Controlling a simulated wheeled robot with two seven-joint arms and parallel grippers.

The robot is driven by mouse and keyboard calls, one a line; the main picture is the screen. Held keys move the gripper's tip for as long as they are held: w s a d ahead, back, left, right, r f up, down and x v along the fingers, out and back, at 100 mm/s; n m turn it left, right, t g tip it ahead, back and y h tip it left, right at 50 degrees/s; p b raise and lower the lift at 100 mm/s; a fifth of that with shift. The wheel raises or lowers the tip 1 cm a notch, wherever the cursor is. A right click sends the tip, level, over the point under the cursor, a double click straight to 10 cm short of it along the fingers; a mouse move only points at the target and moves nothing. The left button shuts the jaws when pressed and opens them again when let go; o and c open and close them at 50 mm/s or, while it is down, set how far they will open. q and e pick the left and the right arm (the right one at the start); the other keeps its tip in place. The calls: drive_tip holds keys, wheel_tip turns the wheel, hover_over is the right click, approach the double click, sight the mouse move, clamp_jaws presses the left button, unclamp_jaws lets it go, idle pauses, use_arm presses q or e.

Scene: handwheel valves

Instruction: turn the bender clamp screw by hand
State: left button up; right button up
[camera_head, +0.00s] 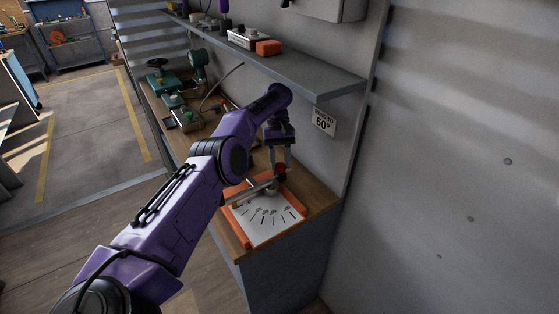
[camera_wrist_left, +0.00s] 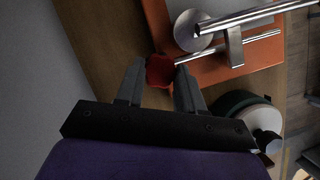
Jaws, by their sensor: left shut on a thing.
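The bender has an orange base (camera_head: 235,219) and a white dial plate (camera_head: 264,222) with dark marks, near the front end of the wooden bench. A metal bar crosses it. A red knob (camera_head: 281,168) sits at the bender's back edge; it also shows in the left wrist view (camera_wrist_left: 160,70), at the end of a thin metal rod (camera_wrist_left: 235,48). I take it to be the clamp screw's knob. My left gripper (camera_head: 280,163) points down from above and is shut on the red knob, with a finger on each side. My right gripper is not in view.
A grey shelf (camera_head: 290,74) juts from the wall above the bench, close to my left arm. A teal device (camera_head: 157,80) and other tools stand farther along the wooden bench (camera_head: 320,193). The floor at left is clear.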

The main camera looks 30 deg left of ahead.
use_arm(q)
drive_tip(key=o, duration=1)
drive_tip(key=shift+d+f, duration=0.1)
drive_tip(key=shift+o, duration=0.2)
